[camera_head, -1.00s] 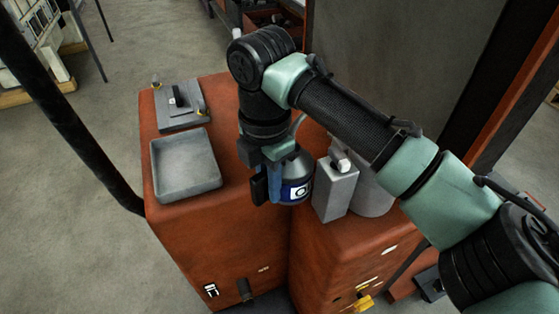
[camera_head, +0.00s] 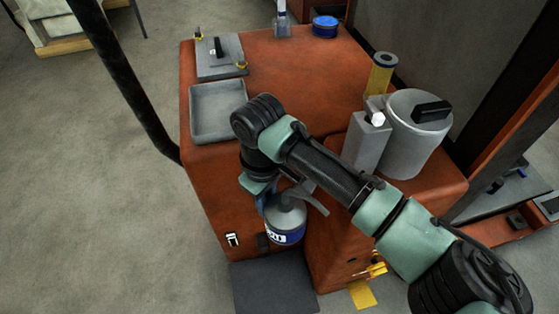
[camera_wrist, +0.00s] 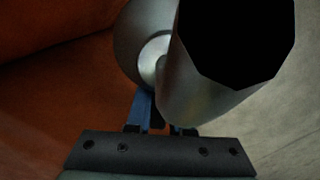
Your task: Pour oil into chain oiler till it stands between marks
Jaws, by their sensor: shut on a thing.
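My gripper (camera_head: 258,192) is shut on an oil can (camera_head: 287,219) with a grey top, a dark blue body and a white label. The can hangs in front of the orange-red engine block, below its top edge, and looks roughly upright. In the wrist view, blue fingers (camera_wrist: 143,108) show beside the can's grey metal parts (camera_wrist: 195,85), and a wide dark opening faces the camera. A grey upright box (camera_head: 367,143) with a white knob stands on the block's lower right part. I cannot tell whether it is the chain oiler; no level marks or oil are readable.
A grey cylinder (camera_head: 417,140) with a black handle and a yellow tube (camera_head: 381,75) stand by the box. A shallow grey tray (camera_head: 218,112), a grey plate (camera_head: 220,60) and a blue tin (camera_head: 325,27) are on the block top. A dark mat (camera_head: 272,285) lies below.

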